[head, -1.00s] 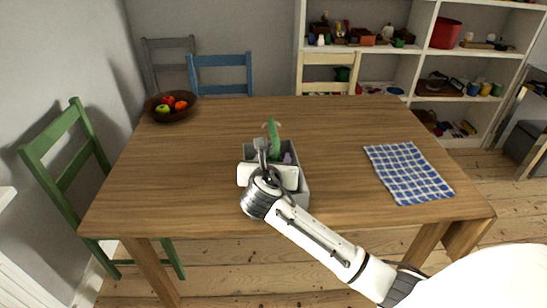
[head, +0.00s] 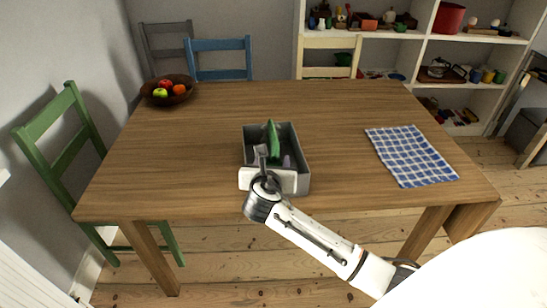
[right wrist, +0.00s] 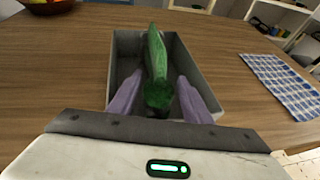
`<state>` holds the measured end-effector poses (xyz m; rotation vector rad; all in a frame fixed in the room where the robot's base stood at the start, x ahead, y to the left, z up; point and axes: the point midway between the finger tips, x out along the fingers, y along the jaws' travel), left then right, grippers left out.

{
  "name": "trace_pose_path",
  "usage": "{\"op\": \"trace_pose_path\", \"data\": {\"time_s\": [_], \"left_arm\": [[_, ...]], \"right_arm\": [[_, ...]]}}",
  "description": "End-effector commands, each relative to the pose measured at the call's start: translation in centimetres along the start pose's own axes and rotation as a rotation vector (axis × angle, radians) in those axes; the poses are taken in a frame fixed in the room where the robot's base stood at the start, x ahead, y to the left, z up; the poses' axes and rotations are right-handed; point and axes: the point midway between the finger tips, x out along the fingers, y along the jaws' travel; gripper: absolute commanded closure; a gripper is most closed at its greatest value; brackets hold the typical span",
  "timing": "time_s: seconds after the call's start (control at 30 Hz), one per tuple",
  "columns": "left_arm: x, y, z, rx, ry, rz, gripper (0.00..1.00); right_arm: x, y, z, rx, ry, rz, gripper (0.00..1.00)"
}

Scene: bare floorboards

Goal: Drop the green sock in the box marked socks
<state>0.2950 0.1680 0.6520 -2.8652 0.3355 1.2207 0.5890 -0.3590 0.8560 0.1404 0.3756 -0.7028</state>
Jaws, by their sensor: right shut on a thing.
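The green sock (head: 272,140) hangs from my right gripper (head: 273,158), inside or just over the open grey box (head: 300,160) on the table. In the right wrist view, the sock (right wrist: 155,62) is between the purple fingers of my right gripper (right wrist: 160,100), which is shut on it. The box rim (right wrist: 197,72) surrounds the sock in that view. I cannot tell if the sock touches the box floor. No socks marking can be read; my gripper hides part of the box's near side. My left gripper is not in view.
A blue checked cloth (head: 411,156) lies to the right on the wooden table (head: 200,160). A fruit bowl (head: 168,92) stands at the far left. Chairs stand around the table, and a shelf (head: 425,50) is behind. The table is clear around the box.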

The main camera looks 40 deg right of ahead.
Motion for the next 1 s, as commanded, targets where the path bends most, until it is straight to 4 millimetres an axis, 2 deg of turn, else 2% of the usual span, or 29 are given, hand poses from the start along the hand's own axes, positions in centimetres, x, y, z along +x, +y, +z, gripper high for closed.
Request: {"op": "trace_pose_path", "data": {"time_s": [0.47, 0.5, 0.6, 0.87, 1.0], "left_arm": [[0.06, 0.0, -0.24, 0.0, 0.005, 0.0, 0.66], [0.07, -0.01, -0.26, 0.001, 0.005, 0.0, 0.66], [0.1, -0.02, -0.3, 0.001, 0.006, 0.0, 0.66], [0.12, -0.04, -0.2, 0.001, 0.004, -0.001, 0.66], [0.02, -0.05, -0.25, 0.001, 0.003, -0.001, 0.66]], "right_arm": [[0.04, -0.04, -0.1, -0.001, 0.0, -0.001, 0.77], [0.04, -0.03, -0.1, -0.001, 0.0, -0.001, 0.5], [0.04, -0.03, -0.1, -0.001, 0.0, -0.001, 0.33], [0.02, -0.03, -0.12, -0.001, 0.0, -0.001, 0.33], [-0.83, -0.03, -0.15, -0.002, 0.001, -0.001, 0.33]]}}
